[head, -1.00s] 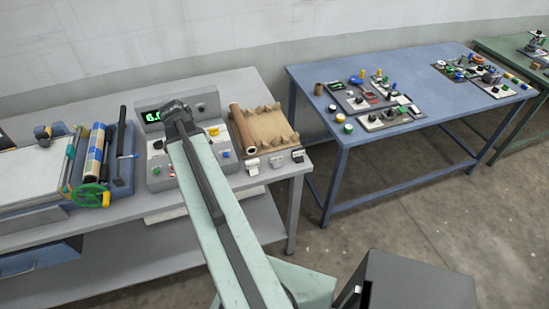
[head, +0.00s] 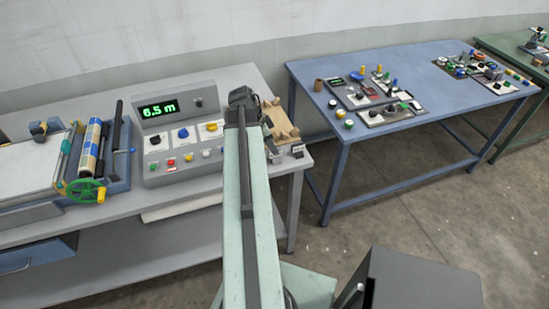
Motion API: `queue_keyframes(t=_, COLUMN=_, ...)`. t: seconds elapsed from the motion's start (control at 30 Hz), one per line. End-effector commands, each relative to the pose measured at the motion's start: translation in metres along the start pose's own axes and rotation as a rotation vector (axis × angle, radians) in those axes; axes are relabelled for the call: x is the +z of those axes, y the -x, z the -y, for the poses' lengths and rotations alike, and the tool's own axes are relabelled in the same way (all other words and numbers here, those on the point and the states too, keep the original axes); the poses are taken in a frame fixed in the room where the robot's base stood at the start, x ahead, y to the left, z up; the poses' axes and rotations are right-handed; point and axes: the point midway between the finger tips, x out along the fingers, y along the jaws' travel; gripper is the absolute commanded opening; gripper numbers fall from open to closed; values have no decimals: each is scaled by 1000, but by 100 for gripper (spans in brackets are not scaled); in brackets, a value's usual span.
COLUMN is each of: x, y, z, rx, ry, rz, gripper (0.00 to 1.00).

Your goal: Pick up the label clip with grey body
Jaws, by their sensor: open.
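A small label clip (head: 276,158) that looks grey, with a pale tag, lies near the front edge of the grey bench, just right of my arm. Its left side is close to the arm's outline in the picture. A darker clip with a white tag (head: 298,151) lies to its right. My pale green arm reaches forward over the bench and ends in a dark joint above the bench, farther back than the clips. My gripper's fingers do not show; the arm hides them. I see nothing held.
The control box (head: 180,130) with a green "6.5 m" display stands left of my arm. The roller press (head: 95,165) with a green handwheel is at left. A blue table (head: 440,105) with several parts stands right, across a floor gap.

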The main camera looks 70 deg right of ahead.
Motion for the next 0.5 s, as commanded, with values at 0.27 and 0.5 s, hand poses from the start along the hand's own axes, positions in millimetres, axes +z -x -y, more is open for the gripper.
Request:
queue_keyframes(t=0.27, x=3, y=-48, z=-1, rx=0, ry=0, rz=0, gripper=42)
queue_keyframes(t=0.5, x=1, y=-45, z=-1, rx=-1, ry=2, rz=0, gripper=39)
